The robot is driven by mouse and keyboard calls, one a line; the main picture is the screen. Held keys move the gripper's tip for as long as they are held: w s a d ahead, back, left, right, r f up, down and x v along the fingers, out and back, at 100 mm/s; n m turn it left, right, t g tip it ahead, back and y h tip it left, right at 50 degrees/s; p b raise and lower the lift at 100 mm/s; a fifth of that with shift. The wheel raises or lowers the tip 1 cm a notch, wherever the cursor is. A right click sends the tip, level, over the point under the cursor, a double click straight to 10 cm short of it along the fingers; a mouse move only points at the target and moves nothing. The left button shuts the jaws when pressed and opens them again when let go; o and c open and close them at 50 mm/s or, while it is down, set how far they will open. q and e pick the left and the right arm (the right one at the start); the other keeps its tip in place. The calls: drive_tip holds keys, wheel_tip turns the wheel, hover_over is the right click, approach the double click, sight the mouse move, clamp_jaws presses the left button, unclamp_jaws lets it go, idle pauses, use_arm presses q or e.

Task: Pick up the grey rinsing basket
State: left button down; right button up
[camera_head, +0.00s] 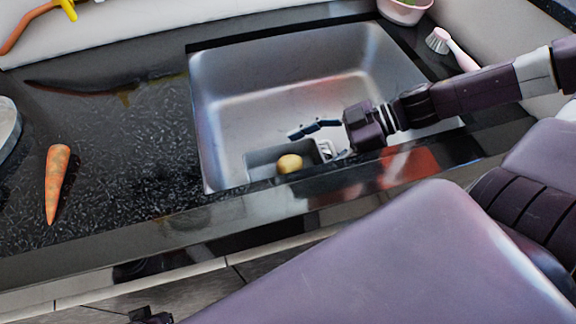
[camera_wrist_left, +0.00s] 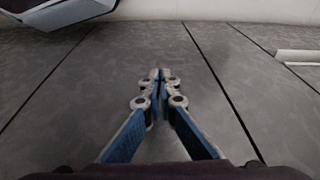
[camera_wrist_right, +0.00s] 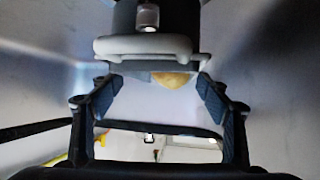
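The grey rinsing basket (camera_head: 262,160) sits at the near side of the metal sink, partly hidden by the counter's front edge. A yellowish round item, perhaps a potato (camera_head: 289,164), lies in it. My right gripper (camera_head: 310,141) is open and empty at the basket's right end, inside the sink. In the right wrist view its fingers (camera_wrist_right: 160,86) are spread. A light grey bar (camera_wrist_right: 145,46), perhaps part of the basket, shows beyond them with the yellowish item (camera_wrist_right: 174,79). My left gripper (camera_wrist_left: 157,75) is shut and empty above the grey floor tiles.
The sink (camera_head: 290,80) has raised walls and rims around the basket. A carrot (camera_head: 56,184) lies on the dark counter at left. A pink-handled brush (camera_head: 452,48) and a pink bowl (camera_head: 403,10) stand at the upper right. The counter left of the sink is mostly clear.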

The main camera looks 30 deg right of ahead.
drive_tip(key=c, duration=1.2)
drive_tip(key=shift+r, duration=0.1)
drive_tip(key=shift+c, duration=0.2)
